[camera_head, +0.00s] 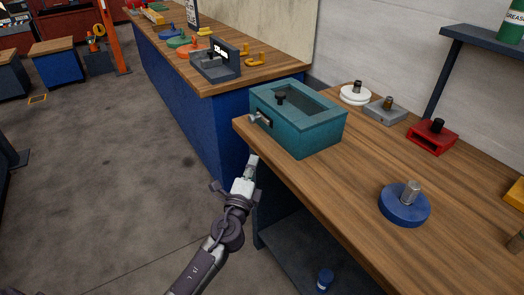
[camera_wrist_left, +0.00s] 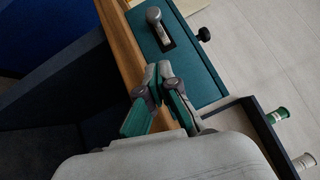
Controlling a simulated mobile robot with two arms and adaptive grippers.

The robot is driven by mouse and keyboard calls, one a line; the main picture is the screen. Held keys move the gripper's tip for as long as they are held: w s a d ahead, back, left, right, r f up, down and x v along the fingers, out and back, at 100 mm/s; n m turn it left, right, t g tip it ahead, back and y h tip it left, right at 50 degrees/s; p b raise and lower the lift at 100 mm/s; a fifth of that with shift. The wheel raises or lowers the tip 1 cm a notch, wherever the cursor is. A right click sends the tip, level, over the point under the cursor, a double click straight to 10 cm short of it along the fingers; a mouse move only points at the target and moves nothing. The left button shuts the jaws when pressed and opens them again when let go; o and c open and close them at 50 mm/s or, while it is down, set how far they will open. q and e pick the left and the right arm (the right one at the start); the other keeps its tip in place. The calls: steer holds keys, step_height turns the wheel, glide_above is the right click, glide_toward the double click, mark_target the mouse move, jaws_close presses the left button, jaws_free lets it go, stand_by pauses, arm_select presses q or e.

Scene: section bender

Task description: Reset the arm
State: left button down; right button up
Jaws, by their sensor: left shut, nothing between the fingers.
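A teal box-shaped machine (camera_head: 318,139) stands at the near left corner of the wooden bench. A short metal arm (camera_head: 261,119) sticks out of a dark slot on its left side, and a black knob (camera_head: 281,97) is on its top. My left gripper (camera_head: 253,162) is below and in front of that side, by the bench edge, apart from the arm. In the left wrist view, the gripper (camera_wrist_left: 158,73) has its fingertips together with nothing between them, close to the teal machine (camera_wrist_left: 199,83). The metal arm (camera_wrist_left: 154,16) shows beyond the fingertips in its slot. My right gripper is not in view.
The wooden bench (camera_head: 342,178) carries a blue round piece (camera_head: 404,205), a red block (camera_head: 432,137), a grey block (camera_head: 385,112) and a white disc (camera_head: 355,94). A longer blue bench (camera_head: 195,105) stands behind left. Floor is open at left.

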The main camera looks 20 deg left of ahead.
arm_select(q)
steer(key=s+f+n+g+p, duration=0.1)
steer(key=s+f+n+g, duration=0.3)
steer(key=f, duration=0.8)
steer(key=s+f+n+g+h+p, duration=0.1)
steer(key=s+f+g, duration=0.1)
steer(key=s+f, duration=0.65)
steer(key=s+f+n+g+p, duration=0.1)
steer(key=s+f+n+g, duration=0.2)
steer(key=f, duration=1.1)
steer(key=s+f+n+g, duration=0.2)
steer(key=s+f, duration=0.3)
steer(key=s, duration=0.7)
steer(key=s+f+n+g+p, duration=0.1)
steer(key=s+f+n+g, duration=0.2)
steer(key=s, duration=0.9)
steer(key=s+f+n+g+h, duration=0.1)
steer(key=s+f+n+g, duration=0.2)
steer(key=s+f, duration=0.6)
steer(key=s+g, duration=0.1)
steer(key=s, duration=0.3)
steer(key=shift+f+g+p, duration=0.15)
steer(key=shift+g+p, duration=0.15)
steer(key=shift+p, duration=0.05)
steer(key=shift+a, duration=0.1)
